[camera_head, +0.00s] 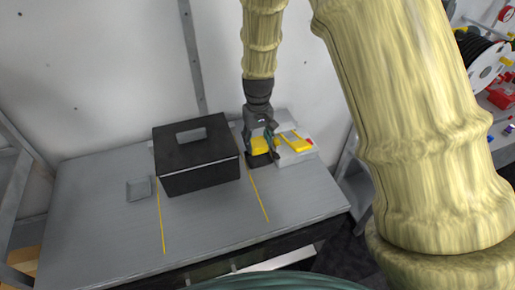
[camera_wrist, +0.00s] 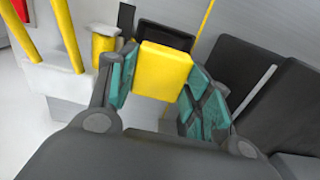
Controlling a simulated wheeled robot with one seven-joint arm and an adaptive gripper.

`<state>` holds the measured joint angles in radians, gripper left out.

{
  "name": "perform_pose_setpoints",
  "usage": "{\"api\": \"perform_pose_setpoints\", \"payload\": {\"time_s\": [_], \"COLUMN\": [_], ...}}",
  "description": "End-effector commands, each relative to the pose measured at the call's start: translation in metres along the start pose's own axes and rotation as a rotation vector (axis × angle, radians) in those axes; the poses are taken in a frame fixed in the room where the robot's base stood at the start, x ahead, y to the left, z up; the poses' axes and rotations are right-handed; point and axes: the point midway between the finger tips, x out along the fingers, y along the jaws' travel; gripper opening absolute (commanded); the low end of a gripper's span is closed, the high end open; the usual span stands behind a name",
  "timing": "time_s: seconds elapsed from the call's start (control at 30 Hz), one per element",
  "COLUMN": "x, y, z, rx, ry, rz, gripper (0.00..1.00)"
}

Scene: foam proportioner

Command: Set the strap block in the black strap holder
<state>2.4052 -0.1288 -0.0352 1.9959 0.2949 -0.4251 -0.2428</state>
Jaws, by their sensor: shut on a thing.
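The strap block is a yellow block (camera_wrist: 162,72), seen between the teal pads of my gripper (camera_wrist: 155,88) in the wrist view. My gripper (camera_head: 262,145) is shut on it. In the head view the yellow block (camera_head: 260,145) shows between the fingers, just above a small black holder (camera_head: 262,160) on the table, right of the large black box. In the wrist view the black holder (camera_wrist: 165,36) shows just beyond the block. I cannot tell whether block and holder touch.
A large black box (camera_head: 197,165) with a slot on top stands close left of my gripper. A white fixture with yellow bars (camera_head: 293,147) is close on the right. A small grey tray (camera_head: 138,189) lies far left. The table (camera_head: 215,220) is clear in front.

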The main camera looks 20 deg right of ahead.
Motion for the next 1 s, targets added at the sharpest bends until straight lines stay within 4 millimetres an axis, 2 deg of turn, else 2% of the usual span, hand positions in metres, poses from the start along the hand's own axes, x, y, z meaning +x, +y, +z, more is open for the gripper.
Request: {"api": "perform_pose_setpoints", "payload": {"time_s": [0.27, 0.63, 1.0], "x": [0.011, 0.045, 0.050], "y": [0.000, 0.000, 0.000], "z": [0.000, 0.000, 0.000], "rx": [0.000, 0.001, 0.000], "ry": [0.000, 0.000, 0.001], "rz": [0.000, -0.001, 0.000], "gripper": [0.23, 0.23, 0.23]}}
